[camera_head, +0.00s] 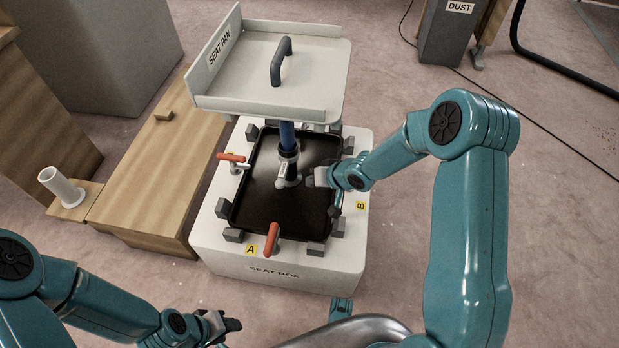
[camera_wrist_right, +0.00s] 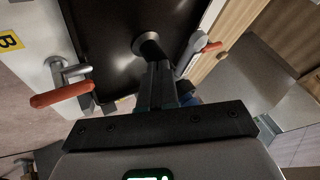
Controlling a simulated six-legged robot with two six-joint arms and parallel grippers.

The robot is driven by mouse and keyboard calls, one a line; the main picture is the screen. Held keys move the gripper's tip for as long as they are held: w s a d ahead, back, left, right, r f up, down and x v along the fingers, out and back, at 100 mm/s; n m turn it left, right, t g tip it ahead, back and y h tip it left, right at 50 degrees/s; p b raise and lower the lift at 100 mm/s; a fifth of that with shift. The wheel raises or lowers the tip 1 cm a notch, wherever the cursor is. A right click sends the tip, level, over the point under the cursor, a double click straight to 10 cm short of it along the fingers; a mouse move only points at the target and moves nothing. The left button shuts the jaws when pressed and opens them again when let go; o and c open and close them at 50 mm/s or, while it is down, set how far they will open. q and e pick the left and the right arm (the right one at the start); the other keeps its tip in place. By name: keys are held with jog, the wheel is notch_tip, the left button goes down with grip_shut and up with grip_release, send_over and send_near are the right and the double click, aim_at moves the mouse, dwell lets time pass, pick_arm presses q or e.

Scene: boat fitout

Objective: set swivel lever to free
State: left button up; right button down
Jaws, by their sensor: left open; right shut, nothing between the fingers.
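A pale seat box (camera_head: 210,235) has a dark recessed top with a blue post (camera_head: 287,135) standing in it. A small grey fitting (camera_head: 288,182) is at the post's foot; I cannot tell whether it is the swivel lever. Orange-handled clamps sit by label A (camera_head: 272,240) and at the left rim (camera_head: 232,157). My right gripper (camera_head: 308,180) is low over the dark top, just right of the post's foot. Its fingers (camera_wrist_right: 157,80) are shut and empty in the wrist view; contact is unclear. My left gripper (camera_head: 228,325) is open and empty, in front of the box.
The seat pan (camera_head: 245,92), with a grey handle, sits above the post. Grey blocks (camera_head: 233,235) line the box rim. A wooden bench (camera_head: 150,180) with a white tube (camera_head: 62,187) stands left.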

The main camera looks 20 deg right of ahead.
jog(key=v, duration=0.2)
jog(key=p+v, duration=0.1)
jog(key=v, duration=0.2)
jog(key=shift+s+a, duration=0.15)
jog(key=shift+a, duration=0.05)
jog(key=shift+a, duration=0.1)
jog(key=s+a+f+g+y, duration=0.1)
jog(key=s+a+f+g, duration=0.3)
jog(key=s+a+f, duration=0.45)
jog(key=s+a+f+g+h, duration=0.1)
jog(key=s, duration=0.6)
jog(key=s+a+f+g, duration=0.1)
jog(key=s+g, duration=0.1)
jog(key=s, duration=0.6)
notch_tip(320, 180, up, 24)
jog(key=p, duration=2.4)
jog(key=shift+w+f+n, duration=0.15)
jog(key=shift+w+n, duration=0.1)
jog(key=shift+n, duration=0.05)
